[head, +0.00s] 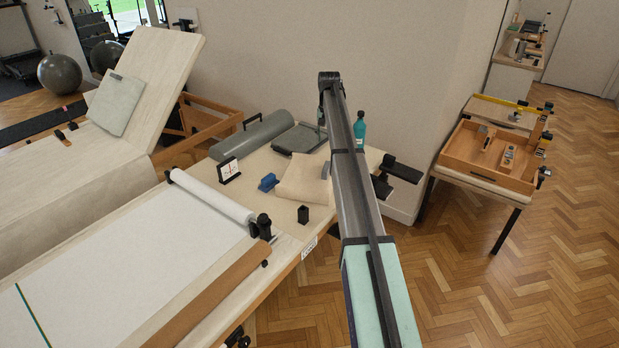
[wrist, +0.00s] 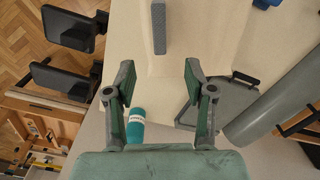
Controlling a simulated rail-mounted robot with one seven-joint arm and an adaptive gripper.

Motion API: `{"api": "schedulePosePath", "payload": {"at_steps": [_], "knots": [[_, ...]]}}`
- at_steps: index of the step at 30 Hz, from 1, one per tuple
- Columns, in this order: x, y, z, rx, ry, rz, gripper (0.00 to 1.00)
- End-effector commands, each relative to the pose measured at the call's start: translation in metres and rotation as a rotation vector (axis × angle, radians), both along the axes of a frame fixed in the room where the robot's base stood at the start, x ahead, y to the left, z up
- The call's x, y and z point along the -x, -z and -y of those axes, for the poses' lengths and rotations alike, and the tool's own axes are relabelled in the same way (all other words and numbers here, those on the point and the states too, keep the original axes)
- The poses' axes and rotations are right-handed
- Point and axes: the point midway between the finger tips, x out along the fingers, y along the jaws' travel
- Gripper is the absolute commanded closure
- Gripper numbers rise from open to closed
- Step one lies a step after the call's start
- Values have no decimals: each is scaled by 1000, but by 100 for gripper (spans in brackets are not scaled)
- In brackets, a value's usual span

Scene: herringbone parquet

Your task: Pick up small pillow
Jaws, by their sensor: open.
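A beige, flat, soft-looking piece, likely the small pillow (head: 303,178), lies on the wooden table just left of my arm. It also shows at the top of the wrist view (wrist: 215,30), with a grey strip (wrist: 158,27) over its left part. My gripper (wrist: 160,85) is open, with nothing between its fingers. In the wrist view the fingertips are just below the beige piece, toward its left side; I cannot tell the height. In the head view my arm hides the table behind it, and the fingers are not clear.
A teal bottle (wrist: 136,125) stands close to the left finger. A dark grey tray (wrist: 220,105) and a grey roll (wrist: 275,100) are on the right. A blue block (head: 268,182) and small black block (head: 303,214) flank the beige piece. A pale pad (head: 115,103) rests on the tilted bench.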

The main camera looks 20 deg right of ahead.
Motion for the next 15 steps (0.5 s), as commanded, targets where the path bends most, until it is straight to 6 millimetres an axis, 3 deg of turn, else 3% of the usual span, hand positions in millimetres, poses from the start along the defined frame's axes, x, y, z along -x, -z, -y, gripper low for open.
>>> {"api": "schedulePosePath", "payload": {"at_steps": [9,15], "knots": [[1,61,0,0,-1,-2,46],[0,85,0,0,-1,0,46]]}}
